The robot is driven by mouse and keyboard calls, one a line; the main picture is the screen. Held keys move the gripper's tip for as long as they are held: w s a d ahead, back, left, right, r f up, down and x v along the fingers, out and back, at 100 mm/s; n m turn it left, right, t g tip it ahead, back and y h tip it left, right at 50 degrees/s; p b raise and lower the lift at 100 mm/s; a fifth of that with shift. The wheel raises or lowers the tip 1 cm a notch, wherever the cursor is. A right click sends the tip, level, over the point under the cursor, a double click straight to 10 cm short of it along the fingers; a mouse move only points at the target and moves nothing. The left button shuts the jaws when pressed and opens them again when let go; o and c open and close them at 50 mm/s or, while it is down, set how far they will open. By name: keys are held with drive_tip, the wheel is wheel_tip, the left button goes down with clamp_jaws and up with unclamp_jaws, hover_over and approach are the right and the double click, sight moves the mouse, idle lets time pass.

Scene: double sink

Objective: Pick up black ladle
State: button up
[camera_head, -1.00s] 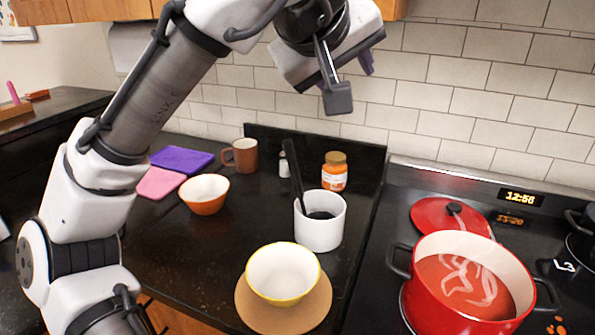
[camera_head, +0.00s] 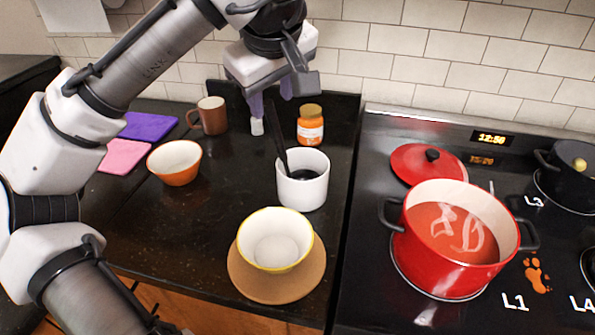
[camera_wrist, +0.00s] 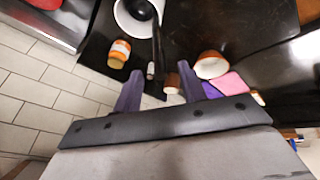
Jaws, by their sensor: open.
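The black ladle (camera_head: 279,148) stands tilted in a white crock (camera_head: 316,189) on the dark counter, its handle rising up and to the left out of the rim. Its lower end is inside the crock and only partly visible. In the wrist view the ladle (camera_wrist: 157,45) shows at the top, with its handle pointing toward the gap between my fingers. My gripper (camera_head: 272,112) is open and empty, above and behind the crock near the handle's upper end.
A bowl on a round board (camera_head: 250,283) is in front. A brown mug (camera_head: 209,115) and an orange bowl (camera_head: 175,164) are at left. A red pot (camera_head: 455,250) sits on the stove at right.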

sight(271, 106)
drive_tip(key=shift+p+x, duration=0.95)
drive_tip(key=shift+x, duration=2.1)
drive_tip(key=shift+w+a+r, duration=0.1)
drive_tip(key=shift+r, duration=0.05)
clamp_jaws()
